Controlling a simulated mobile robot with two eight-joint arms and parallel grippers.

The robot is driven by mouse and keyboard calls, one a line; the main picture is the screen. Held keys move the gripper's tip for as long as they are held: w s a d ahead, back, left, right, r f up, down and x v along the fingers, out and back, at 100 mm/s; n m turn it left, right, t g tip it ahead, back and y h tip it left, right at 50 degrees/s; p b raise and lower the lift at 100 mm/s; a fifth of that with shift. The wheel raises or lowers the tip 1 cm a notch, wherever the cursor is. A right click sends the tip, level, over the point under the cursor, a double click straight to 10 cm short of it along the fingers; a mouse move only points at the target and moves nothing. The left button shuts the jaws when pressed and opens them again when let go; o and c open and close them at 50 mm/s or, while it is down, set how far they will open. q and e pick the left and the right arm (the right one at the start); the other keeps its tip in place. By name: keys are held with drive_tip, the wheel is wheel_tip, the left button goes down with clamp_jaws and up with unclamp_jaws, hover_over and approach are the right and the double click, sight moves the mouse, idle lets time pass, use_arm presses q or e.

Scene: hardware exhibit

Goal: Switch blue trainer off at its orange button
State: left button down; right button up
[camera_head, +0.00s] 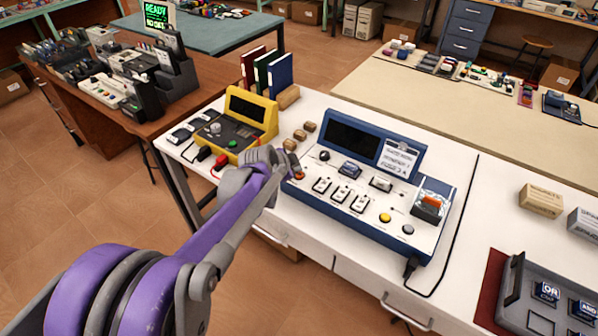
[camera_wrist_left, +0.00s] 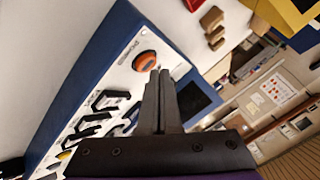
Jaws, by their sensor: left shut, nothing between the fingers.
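The blue trainer (camera_head: 365,178) stands on the white bench in the head view, with a white panel of switches and buttons and a dark screen. Its orange button (camera_head: 299,175) is at the panel's left end, partly hidden by my left gripper (camera_head: 291,166). In the left wrist view the orange button (camera_wrist_left: 145,61) is round and sits just beyond the fingertips of my left gripper (camera_wrist_left: 160,74). That gripper is shut and empty. I cannot tell whether it touches the button. My right gripper is in neither view.
A yellow trainer (camera_head: 238,125) stands left of the blue one, with small brown blocks (camera_head: 300,135) between them. An orange rocker (camera_head: 431,200) sits at the blue trainer's right end. A black cable (camera_head: 462,220) runs along its right side. A grey tray (camera_head: 540,318) lies at front right.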

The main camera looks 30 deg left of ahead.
use_arm(q)
wheel_tip(320, 180, up, 6)
drive_tip(key=p, duration=0.4)
drive_tip(key=shift+p, duration=0.4)
idle(2.2)
